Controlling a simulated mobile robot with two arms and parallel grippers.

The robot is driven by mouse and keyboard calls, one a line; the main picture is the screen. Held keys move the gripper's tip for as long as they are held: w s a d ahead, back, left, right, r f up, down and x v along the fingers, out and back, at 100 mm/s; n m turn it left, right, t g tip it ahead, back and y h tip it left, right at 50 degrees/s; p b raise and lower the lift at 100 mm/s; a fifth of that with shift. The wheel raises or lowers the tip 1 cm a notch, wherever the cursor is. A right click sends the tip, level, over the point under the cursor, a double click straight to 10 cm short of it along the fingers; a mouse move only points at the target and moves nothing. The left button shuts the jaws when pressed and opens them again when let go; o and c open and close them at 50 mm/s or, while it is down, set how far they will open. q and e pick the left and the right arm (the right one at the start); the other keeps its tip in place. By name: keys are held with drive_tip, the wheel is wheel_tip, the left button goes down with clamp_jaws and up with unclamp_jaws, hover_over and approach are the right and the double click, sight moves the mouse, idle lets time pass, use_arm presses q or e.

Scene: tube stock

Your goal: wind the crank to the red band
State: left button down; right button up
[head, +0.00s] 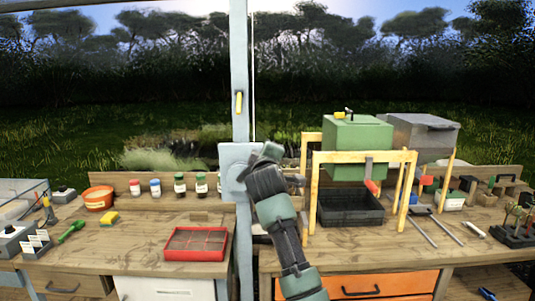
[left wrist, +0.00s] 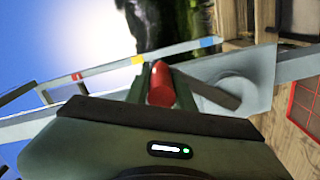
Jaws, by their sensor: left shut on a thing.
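A grey-blue post (head: 240,75) carries a pale crank plate (head: 229,160). My left gripper (head: 266,153) is at the plate and covers most of the crank in the head view. In the left wrist view, my left gripper (left wrist: 161,88) is shut on the red crank handle (left wrist: 159,84). The grey crank arm (left wrist: 208,90) runs from the handle towards the round hub (left wrist: 236,89). A red band (left wrist: 77,76), a yellow mark (left wrist: 138,60) and a blue band (left wrist: 208,42) show along a grey strip. A yellow piece (head: 239,102) shows on the post above the plate. My right gripper is out of view.
A red-rimmed tray (head: 195,257) and several jars stand on the left bench (head: 130,255). Right of my arm, a wooden frame (head: 364,157) stands over a black bin (head: 349,216), with a green box (head: 357,147) above. Loose rods lie farther right.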

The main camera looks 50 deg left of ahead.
use_arm(q)
drive_tip(key=shift+s+a+r+n, duration=0.2)
drive_tip(key=shift+s+r+n, duration=0.1)
drive_tip(key=shift+r, duration=0.4)
idle(1.2)
idle(0.5)
drive_tip(key=c, duration=1.2)
unclamp_jaws()
drive_tip(key=shift+s, duration=0.2)
drive_tip(key=shift+f, duration=0.15)
drive_tip(key=b+v, duration=0.2)
drive_tip(key=v, duration=0.6)
drive_tip(key=shift+b, duration=0.35)
